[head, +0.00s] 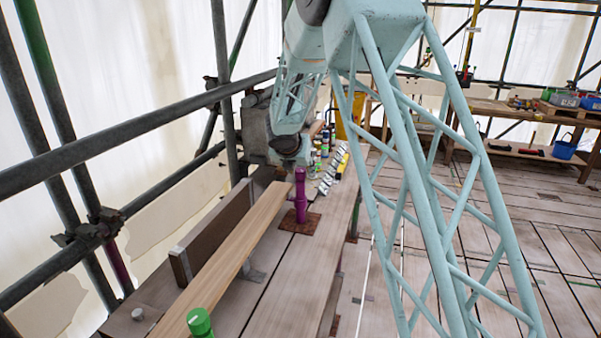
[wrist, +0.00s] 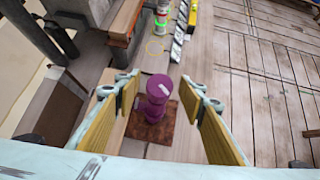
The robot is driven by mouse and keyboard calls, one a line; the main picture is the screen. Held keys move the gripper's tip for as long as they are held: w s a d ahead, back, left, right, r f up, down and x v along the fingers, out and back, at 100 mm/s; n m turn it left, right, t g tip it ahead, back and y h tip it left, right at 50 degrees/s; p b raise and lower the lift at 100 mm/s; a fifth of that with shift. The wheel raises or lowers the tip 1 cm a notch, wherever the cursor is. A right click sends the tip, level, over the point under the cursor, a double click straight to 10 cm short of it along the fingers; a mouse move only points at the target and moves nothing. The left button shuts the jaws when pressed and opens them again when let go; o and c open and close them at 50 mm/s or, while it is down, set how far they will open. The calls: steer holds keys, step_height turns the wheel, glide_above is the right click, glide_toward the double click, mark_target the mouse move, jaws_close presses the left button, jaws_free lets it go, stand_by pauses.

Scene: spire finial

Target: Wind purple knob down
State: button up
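The purple knob (head: 300,195) stands upright on a square rusty-brown plate (head: 299,223) on the plank bench. In the wrist view the knob (wrist: 157,92) shows from above, with a pale mark on its round top, and the brown plate (wrist: 150,125) lies under it. My gripper (wrist: 168,98) is open, with a yellow-padded finger on each side of the knob and a gap to each. The knob shows between the fingers, but I cannot tell how far below the fingertips it is. In the head view my gripper's fingers are hard to make out near the knob.
A green-capped object (head: 200,322) stands at the bench's near end. A long wooden board (head: 225,255) lies left of the knob. Bottles and cans (head: 322,145) stand behind it, beside a yellow spirit level (head: 342,166). Scaffold tubes (head: 130,140) run along the left.

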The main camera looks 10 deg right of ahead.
steer(key=shift+w+d+f, duration=0.15)
steer(key=shift+w+f, duration=0.2)
steer(key=shift+f, duration=0.05)
steer(key=shift+c, duration=0.3)
steer(key=c, duration=0.8)
steer(key=shift+r+m+h+p, duration=0.1)
steer(key=shift+m+h+p, duration=0.25)
steer(key=shift+p, duration=0.3)
steer(key=m+g+h+p, duration=0.1)
steer(key=m+p, duration=0.1)
steer(key=shift+r+p, duration=0.1)
steer(key=shift+p, duration=0.3)
steer(key=m+g+h+p, duration=0.1)
steer(key=m+p, duration=0.2)
steer(key=shift+g+h, duration=0.3)
steer(key=shift+h, duration=0.05)
steer(key=m+g+h+p, duration=0.1)
steer(key=m+g+p, duration=0.1)
steer(key=m+p, duration=0.1)
steer(key=shift+p, duration=0.55)
steer(key=shift+m+g+h+p, duration=0.5)
steer(key=shift+m+g+p, duration=0.8)
steer(key=shift+m, duration=0.45)
